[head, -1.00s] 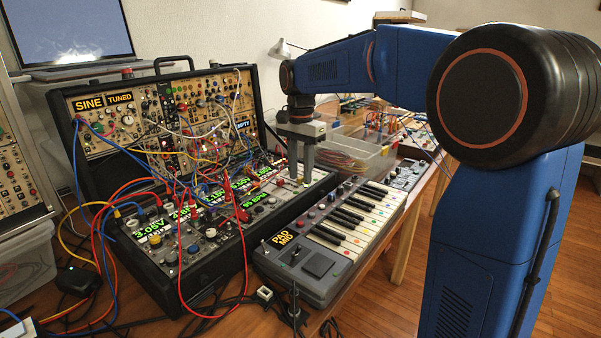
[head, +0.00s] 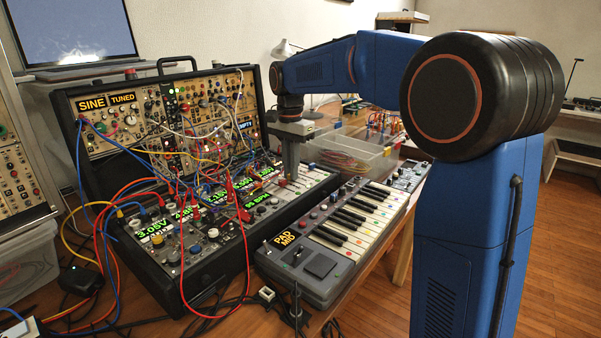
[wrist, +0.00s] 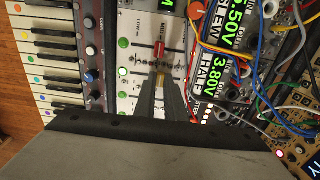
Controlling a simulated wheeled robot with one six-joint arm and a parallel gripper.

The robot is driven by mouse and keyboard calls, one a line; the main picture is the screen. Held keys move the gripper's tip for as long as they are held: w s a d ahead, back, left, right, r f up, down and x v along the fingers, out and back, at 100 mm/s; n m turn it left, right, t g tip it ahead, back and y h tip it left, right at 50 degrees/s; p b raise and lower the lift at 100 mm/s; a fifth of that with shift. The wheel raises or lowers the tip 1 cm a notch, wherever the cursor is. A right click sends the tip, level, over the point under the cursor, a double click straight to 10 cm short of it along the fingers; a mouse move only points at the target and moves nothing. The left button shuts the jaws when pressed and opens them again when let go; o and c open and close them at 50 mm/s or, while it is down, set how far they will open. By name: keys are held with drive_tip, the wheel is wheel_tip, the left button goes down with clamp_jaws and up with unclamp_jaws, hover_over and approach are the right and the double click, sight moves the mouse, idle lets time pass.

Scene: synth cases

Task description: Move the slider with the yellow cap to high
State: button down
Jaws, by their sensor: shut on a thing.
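My gripper (wrist: 160,84) is shut on the yellow cap (wrist: 160,80), which shows as a small yellowish patch between the fingertips in the wrist view. The fingers hide most of the cap and part of its track. A slider with a red cap (wrist: 158,48) stands just beyond the fingertips, apart from them, on the same pale panel (wrist: 142,12). The panel carries labels and tick marks near the sliders. In the head view my gripper (head: 290,178) points down onto the right end of the synth case, and the yellow cap cannot be made out there.
Green round parts (wrist: 123,71) line the panel left of the sliders. Coloured patch cables (wrist: 262,60) hang close on the right, by the voltage displays (wrist: 218,66). A keyboard (head: 345,222) lies in front of the case, and a clear bin (head: 345,155) stands behind right.

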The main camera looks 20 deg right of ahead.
sight(283, 177)
drive_tip(key=shift+w+a+r, duration=0.1)
drive_tip(key=shift+w+a, duration=0.35)
drive_tip(key=shift+w, duration=0.2)
drive_tip(key=shift+w+a, duration=0.45)
drive_tip(key=shift+w, duration=0.2)
drive_tip(key=c, duration=1.8)
unclamp_jaws()
wheel_tip(283, 177, up, 17)
drive_tip(key=shift+r, duration=0.15)
drive_tip(key=shift+s, duration=0.1)
